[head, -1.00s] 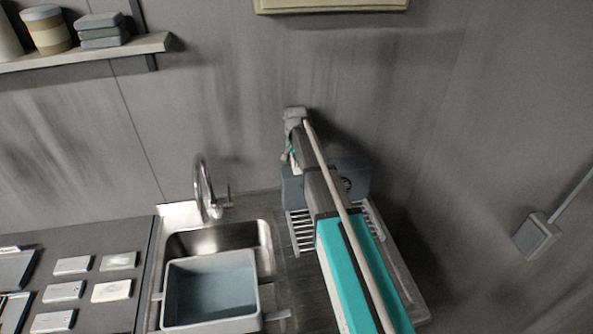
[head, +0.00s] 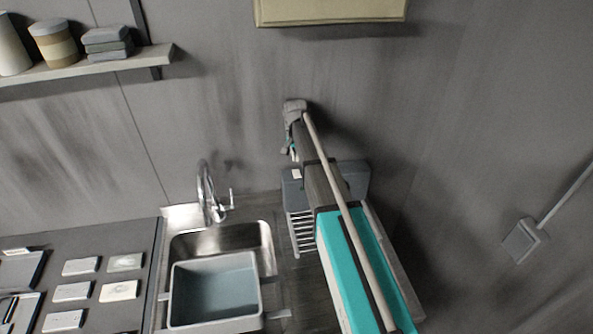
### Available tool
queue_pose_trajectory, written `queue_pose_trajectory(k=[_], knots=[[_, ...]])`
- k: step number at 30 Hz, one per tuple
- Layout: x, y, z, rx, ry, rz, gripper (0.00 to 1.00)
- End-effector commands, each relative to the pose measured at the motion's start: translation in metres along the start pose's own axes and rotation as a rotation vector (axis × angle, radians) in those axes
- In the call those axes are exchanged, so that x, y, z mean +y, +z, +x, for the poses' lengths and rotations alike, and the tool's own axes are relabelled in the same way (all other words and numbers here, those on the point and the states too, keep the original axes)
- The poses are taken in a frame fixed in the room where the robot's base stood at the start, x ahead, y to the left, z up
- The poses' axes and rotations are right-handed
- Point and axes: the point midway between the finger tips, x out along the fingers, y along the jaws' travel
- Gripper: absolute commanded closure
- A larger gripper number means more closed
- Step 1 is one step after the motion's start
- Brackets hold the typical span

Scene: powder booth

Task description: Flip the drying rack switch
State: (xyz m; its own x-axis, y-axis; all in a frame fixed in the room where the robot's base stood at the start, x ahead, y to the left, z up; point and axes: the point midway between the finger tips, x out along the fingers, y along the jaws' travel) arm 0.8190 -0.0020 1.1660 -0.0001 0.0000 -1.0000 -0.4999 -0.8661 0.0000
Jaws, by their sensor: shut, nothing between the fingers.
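The drying rack is a dark grey-blue housing (head: 354,178) with pale wire bars (head: 301,232) in front, right of the sink. My arm crosses over it and hides its middle. A small white patch, probably the switch (head: 296,174), shows on the housing's left part; its position is too small to read. My gripper (head: 292,154) hangs down from the wrist near the wall, just above that patch. It is shut and empty. I cannot tell whether the fingertips touch the housing.
A steel sink (head: 180,246) with a tap (head: 207,190) and a grey-blue basin (head: 257,296) lies left of the rack. A shelf (head: 90,68) with pots is on the wall at upper left. A beige box (head: 330,10) hangs above. A wall box (head: 525,240) is at right.

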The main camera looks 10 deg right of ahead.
Motion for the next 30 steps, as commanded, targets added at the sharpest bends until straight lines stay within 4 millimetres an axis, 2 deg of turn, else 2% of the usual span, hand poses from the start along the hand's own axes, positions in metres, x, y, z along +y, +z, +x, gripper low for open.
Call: queue_pose_trajectory(k=[1, 10, 30], knots=[[0.000, 0.000, -0.006, 0.000, 0.000, 0.000, 1.00], [0.000, 0.000, -0.021, 0.000, 0.000, 0.000, 1.00], [0.001, 0.001, -0.020, 0.000, 0.000, -0.002, 1.00]])
